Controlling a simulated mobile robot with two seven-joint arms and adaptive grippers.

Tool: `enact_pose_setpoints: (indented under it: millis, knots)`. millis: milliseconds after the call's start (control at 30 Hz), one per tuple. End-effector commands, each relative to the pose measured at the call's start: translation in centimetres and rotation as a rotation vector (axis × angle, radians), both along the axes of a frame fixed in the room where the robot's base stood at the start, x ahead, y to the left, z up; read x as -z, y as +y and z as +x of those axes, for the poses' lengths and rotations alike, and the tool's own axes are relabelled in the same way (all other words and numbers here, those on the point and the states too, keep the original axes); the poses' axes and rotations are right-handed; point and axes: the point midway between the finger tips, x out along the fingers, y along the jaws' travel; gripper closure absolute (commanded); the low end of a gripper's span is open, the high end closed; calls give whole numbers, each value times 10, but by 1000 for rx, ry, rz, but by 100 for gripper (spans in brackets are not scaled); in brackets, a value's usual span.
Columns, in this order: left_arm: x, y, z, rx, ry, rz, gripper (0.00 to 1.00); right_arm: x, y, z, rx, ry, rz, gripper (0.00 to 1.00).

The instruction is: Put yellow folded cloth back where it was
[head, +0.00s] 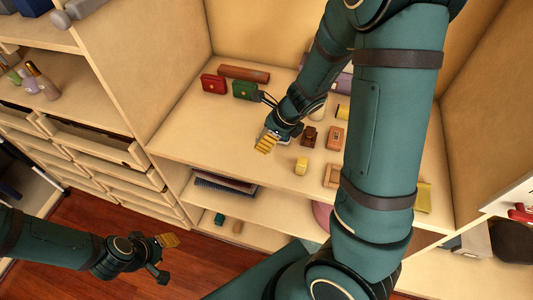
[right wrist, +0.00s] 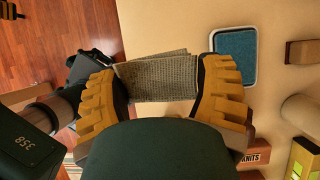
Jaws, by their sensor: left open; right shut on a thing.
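My right gripper (head: 265,144) is over the left part of the middle shelf, fingers pointing down. In the right wrist view, it (right wrist: 165,85) is shut on a folded, woven cloth (right wrist: 158,78) that looks grey-beige, not clearly yellow. The fingers press on its two ends. In the head view the held cloth is mostly hidden by the gripper. A flat yellow-green thing (head: 424,197) lies at the right end of the shelf, partly behind my right arm; I cannot tell whether it is a folded cloth. My left gripper (head: 165,257) is open and empty, low over the floor.
The shelf's front left is clear. Drawers (head: 90,140) are at the left.

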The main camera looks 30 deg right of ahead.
Motion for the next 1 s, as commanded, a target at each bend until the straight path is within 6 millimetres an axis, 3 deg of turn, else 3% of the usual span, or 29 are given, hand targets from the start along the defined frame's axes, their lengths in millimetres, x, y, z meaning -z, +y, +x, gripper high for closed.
enact_pose_setpoints:
  millis: [33,200,433,600,733,767,1000]
  knots:
    - [11,0,0,-1,2,2,53,14,0,-1,2,4,0,58]
    - [34,-1,0,-1,2,6,53,45,0,-1,1,4,0,58]
    - [45,-2,1,-2,3,8,53,63,0,-1,0,3,-1,58]
    - [62,-3,-1,2,8,9,53,88,-1,-1,1,4,-1,58]
    - [66,-3,-3,6,11,8,53,95,0,-1,1,3,-2,58]
    - [65,-3,-3,6,11,8,53,95,0,-1,1,2,-1,63]
    - [64,-3,-3,6,11,8,53,94,0,-1,1,2,-1,63]
